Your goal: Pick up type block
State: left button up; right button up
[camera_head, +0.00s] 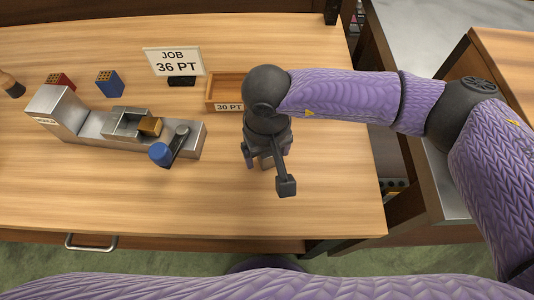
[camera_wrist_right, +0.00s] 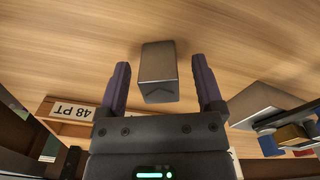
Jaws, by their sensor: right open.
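The type block (camera_wrist_right: 158,70) is a plain grey metal block on the wooden table. In the right wrist view it sits between the two dark fingers of my right gripper (camera_wrist_right: 160,82), with a gap on each side. My right gripper is open and holds nothing. In the head view my right gripper (camera_head: 266,160) points down over the table, in front of the wooden tray. There the gripper mostly hides the block (camera_head: 267,161). My left gripper is not in view.
A metal casting machine (camera_head: 85,125) with a blue knob stands to the left. The front table is clear.

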jog(key=shift+c, duration=1.4)
grip_shut()
jog(key=shift+r, duration=0.35)
notch_tip(320, 180, up, 10)
jog(key=p, duration=0.3)
jog(key=shift+f, duration=0.25)
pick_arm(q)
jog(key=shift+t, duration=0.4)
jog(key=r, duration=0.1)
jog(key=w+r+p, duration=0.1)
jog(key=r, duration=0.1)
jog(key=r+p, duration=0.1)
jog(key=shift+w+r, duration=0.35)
pick_arm(e)
jog(key=d+r+m, duration=0.2)
jog(key=d, duration=0.5)
jog(key=d+r+m, duration=0.2)
jog(key=d+r, duration=0.1)
jog(key=d, duration=0.4)
jog(key=shift+s+m, duration=0.2)
jog(key=shift+m, duration=0.1)
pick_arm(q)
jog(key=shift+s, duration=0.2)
pick_arm(e)
jog(key=shift+r, duration=0.1)
